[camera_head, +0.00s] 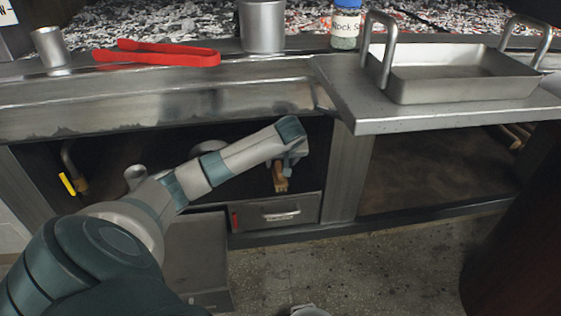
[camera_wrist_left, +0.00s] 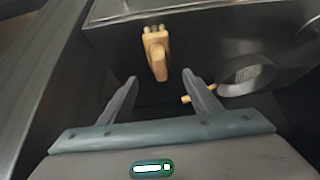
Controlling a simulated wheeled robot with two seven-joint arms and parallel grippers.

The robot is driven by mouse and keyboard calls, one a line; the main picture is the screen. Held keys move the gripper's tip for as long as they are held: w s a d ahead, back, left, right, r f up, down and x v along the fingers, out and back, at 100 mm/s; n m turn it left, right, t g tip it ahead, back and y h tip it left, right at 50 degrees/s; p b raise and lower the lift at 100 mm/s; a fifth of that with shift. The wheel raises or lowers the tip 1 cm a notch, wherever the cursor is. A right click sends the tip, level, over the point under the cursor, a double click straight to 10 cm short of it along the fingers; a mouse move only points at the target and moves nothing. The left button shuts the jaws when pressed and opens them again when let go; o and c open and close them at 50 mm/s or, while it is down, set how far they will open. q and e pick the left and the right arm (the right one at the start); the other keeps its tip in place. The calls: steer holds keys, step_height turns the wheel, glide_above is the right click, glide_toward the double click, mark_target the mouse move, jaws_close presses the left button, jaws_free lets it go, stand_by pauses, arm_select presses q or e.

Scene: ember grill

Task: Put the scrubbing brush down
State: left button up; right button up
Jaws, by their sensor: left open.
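The scrubbing brush is a light wooden piece (camera_head: 280,177) that shows just below my left gripper (camera_head: 295,152), in front of the dark lower shelf opening of the grill. In the left wrist view the brush (camera_wrist_left: 156,55) lies just beyond and roughly between the fingertips of my left gripper (camera_wrist_left: 160,78). The two fingers are spread, with a gap on both sides of the brush. I cannot tell exactly what surface the brush rests on. My right gripper is not in view.
Below the opening is a metal drawer (camera_head: 276,213). A pipe with a yellow handle (camera_head: 67,184) and a small metal cup (camera_head: 136,176) are at the left. Above are red tongs (camera_head: 155,53) and a metal pan (camera_head: 455,80). The right compartment (camera_head: 430,170) is mostly empty.

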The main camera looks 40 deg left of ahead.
arm_select(q)
steer(key=shift+s+d+r, duration=0.15)
steer(key=shift+d+r, duration=0.1)
steer(key=shift+r, duration=0.1)
stand_by(0.3)
